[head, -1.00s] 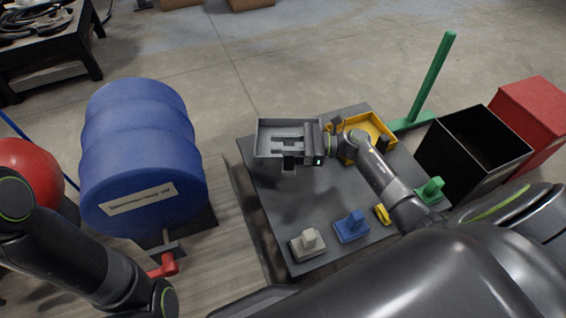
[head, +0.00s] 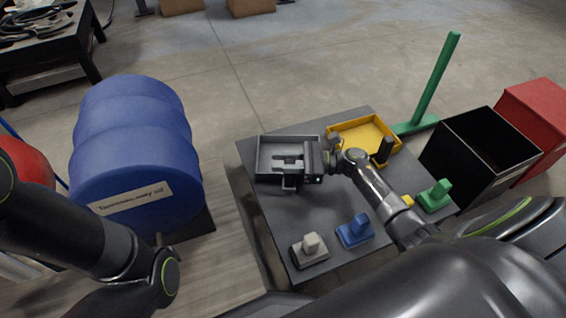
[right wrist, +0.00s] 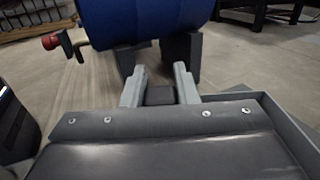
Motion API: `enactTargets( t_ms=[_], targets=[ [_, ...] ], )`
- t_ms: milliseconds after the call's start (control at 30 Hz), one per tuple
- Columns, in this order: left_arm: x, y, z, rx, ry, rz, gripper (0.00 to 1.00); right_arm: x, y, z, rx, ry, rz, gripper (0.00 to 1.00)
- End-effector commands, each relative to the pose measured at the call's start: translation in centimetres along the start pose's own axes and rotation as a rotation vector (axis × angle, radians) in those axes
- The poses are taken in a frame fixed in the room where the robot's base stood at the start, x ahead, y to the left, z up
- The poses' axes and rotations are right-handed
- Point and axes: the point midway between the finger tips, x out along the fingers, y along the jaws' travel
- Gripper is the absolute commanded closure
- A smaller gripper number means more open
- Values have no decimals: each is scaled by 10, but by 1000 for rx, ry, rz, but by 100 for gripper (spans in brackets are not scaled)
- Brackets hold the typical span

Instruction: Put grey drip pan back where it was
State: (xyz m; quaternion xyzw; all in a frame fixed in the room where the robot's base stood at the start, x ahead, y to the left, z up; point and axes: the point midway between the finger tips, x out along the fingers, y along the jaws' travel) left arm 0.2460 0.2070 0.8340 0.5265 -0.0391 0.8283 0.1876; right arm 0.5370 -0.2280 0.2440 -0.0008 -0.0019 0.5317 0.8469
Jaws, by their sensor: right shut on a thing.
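The grey drip pan (head: 262,153) is an open rectangular tray at the back left of the dark table (head: 300,218), beside the yellow tray. In the head view I cannot tell whether it rests on the table or hangs just above it. My right gripper (head: 289,172) is over the pan, shut on its dark grip block. In the right wrist view the two grey fingers (right wrist: 160,88) stand either side of that block (right wrist: 160,96), and a grey pan wall (right wrist: 291,130) shows at the right. My left arm is at the left of the head view; its gripper is out of the picture.
A yellow tray (head: 349,133) with a dark block is close right of the pan.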

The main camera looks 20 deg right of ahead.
Motion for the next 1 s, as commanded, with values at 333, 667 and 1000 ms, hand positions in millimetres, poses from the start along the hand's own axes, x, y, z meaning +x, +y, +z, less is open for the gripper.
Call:
enactTargets(
  t_ms=[333, 667, 1000],
  targets=[
    [-3, 0, -1, 0, -1, -1, 51, 0, 0, -2, 0, 1, 0, 51],
    [1, 1, 0, -4, 3, -1, 51, 0, 0, 0, 0, 1, 0, 51],
    [16, 3, 4, -1, 19, 8, 51, -59, -1, 2, 2, 6, -3, 51]
  ],
)
